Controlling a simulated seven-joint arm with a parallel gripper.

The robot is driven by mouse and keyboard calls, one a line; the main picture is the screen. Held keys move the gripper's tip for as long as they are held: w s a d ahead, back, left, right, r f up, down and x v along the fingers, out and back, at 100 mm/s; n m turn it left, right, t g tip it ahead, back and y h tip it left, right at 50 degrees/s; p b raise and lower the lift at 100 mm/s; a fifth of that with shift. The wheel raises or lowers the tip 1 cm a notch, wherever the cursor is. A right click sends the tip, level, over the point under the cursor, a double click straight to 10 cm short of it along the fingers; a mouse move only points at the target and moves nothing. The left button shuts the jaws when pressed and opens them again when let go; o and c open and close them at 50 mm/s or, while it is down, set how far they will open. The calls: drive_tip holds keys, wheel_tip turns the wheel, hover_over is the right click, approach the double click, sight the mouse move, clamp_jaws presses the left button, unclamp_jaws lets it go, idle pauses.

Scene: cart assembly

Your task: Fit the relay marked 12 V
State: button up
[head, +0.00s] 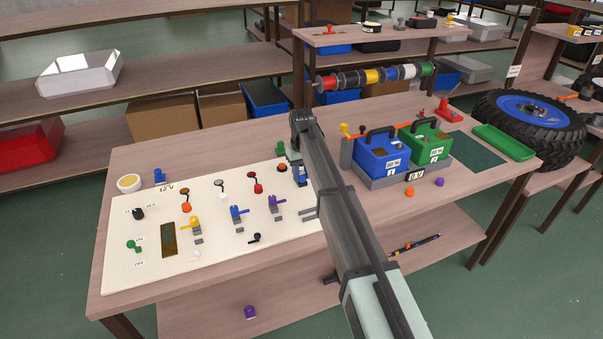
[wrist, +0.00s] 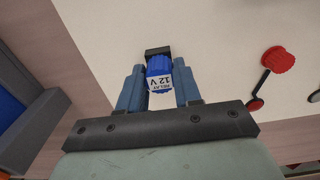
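The relay (wrist: 159,74) is a blue block with a white label reading RELAY 12 V, seen in the wrist view between my fingertips. My gripper (wrist: 158,84) has a finger on each side of it, with no clear gap, and looks shut on it. A black block (wrist: 158,51) shows directly beyond the relay; I cannot tell whether it is a socket or part of the relay. In the head view my gripper (head: 300,175) and the blue relay are at the right end of the cream panel (head: 130,220), partly hidden by my arm.
The panel carries a 12 V marking, coloured levers, knobs and a dark window (head: 169,239). A red knob (wrist: 278,59) is right of my gripper in the wrist view. Blue (head: 382,155) and green (head: 426,142) batteries stand in a grey tray (head: 372,182) right of my arm.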

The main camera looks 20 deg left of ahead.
drive_tip(key=o, duration=0.5)
wheel_tip(320, 180, up, 14)
drive_tip(key=shift+f, duration=0.1)
idle(0.5)
